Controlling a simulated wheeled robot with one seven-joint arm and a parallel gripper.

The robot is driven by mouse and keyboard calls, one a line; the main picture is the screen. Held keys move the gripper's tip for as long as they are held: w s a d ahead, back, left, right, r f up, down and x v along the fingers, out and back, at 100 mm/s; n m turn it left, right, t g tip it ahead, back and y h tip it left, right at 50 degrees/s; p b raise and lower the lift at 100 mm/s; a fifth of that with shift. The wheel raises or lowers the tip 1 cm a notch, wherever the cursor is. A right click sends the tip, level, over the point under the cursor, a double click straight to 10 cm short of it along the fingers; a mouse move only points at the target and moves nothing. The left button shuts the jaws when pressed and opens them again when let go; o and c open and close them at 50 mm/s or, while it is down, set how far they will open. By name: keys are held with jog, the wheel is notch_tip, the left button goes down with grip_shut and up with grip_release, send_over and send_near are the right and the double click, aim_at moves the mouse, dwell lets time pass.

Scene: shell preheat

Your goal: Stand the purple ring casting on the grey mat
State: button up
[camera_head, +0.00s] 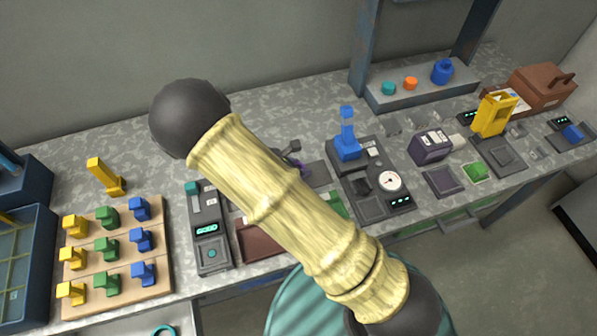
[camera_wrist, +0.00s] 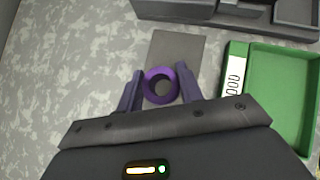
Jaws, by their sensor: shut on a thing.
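The purple ring casting (camera_wrist: 147,88) is between the two fingers of my gripper (camera_wrist: 160,74) in the wrist view. My gripper is shut on it, and its round opening faces the camera. The grey mat (camera_wrist: 176,47) lies on the bench just beyond and partly behind the ring. I cannot tell whether the ring touches the mat. In the head view my arm hides much of this area; a small bit of purple casting (camera_head: 304,168) and part of the grey mat (camera_head: 319,174) show beside it.
A green tray (camera_wrist: 233,105) stands right of the mat in the wrist view. A dark device (camera_wrist: 225,14) stands behind it. In the head view a gauge station (camera_head: 372,205) is to the right and a wooden board of coloured blocks (camera_head: 158,283) is left. Bare bench lies left of the mat.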

notch_tip(320, 180, down, 3)
jog(key=shift+a, duration=0.1)
jog(key=o, duration=1.1)
jog(key=shift+r, duration=0.1)
jog(key=v, duration=1.1)
jog(key=shift+s+a+r, duration=0.2)
jog(key=shift+s+r, duration=0.05)
jog(key=shift+d, duration=0.1)
